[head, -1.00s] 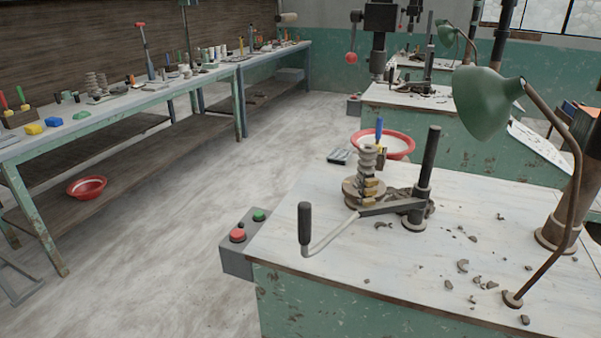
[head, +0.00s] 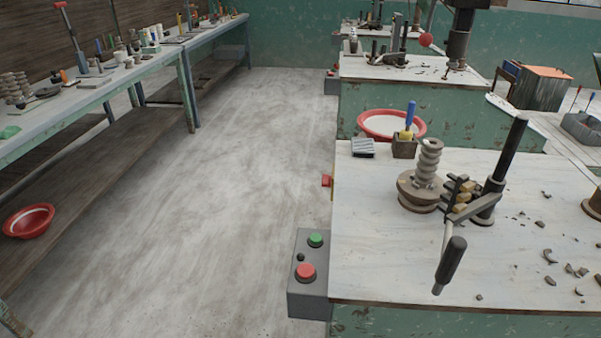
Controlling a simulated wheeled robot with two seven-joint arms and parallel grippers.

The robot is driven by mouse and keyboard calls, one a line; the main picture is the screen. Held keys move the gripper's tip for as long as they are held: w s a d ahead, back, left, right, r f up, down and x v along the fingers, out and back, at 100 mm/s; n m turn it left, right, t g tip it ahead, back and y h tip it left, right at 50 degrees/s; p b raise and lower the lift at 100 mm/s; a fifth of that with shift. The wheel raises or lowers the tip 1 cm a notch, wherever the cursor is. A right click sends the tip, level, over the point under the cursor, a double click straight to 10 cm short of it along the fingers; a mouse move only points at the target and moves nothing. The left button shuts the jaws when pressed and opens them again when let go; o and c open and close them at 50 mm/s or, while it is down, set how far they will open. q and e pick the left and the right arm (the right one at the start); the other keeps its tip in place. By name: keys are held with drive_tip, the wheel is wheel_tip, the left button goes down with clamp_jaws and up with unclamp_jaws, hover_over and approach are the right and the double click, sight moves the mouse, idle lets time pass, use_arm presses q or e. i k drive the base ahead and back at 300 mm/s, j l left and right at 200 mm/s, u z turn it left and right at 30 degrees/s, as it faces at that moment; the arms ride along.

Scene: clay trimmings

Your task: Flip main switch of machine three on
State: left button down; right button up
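A grey control box (head: 308,290) is fixed to the left side of the nearest workbench, in the lower middle of the head view. It carries a green button (head: 316,240), a larger red button (head: 305,272) and a small black knob (head: 300,257). A similar box (head: 331,82) shows small on the farther bench. I cannot tell which machine is number three. The nearest bench bears a machine with a round base and stacked discs (head: 428,175), a dark post and a lever with a black handle (head: 451,266). Neither of my grippers is in view.
The concrete floor (head: 220,160) between the benches is clear. A long shelf bench (head: 110,90) with tools runs along the left wall, with a red bowl (head: 28,220) on its lower shelf. A red-rimmed basin (head: 375,133) stands behind the near bench; clay scraps (head: 550,256) litter its top.

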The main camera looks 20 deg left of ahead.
sight(326, 179)
drive_tip(key=i+j, duration=0.1)
drive_tip(key=j, duration=0.45)
drive_tip(key=i+j, duration=0.1)
drive_tip(key=j, duration=0.4)
drive_tip(key=i+j, duration=0.1)
drive_tip(key=j, duration=0.45)
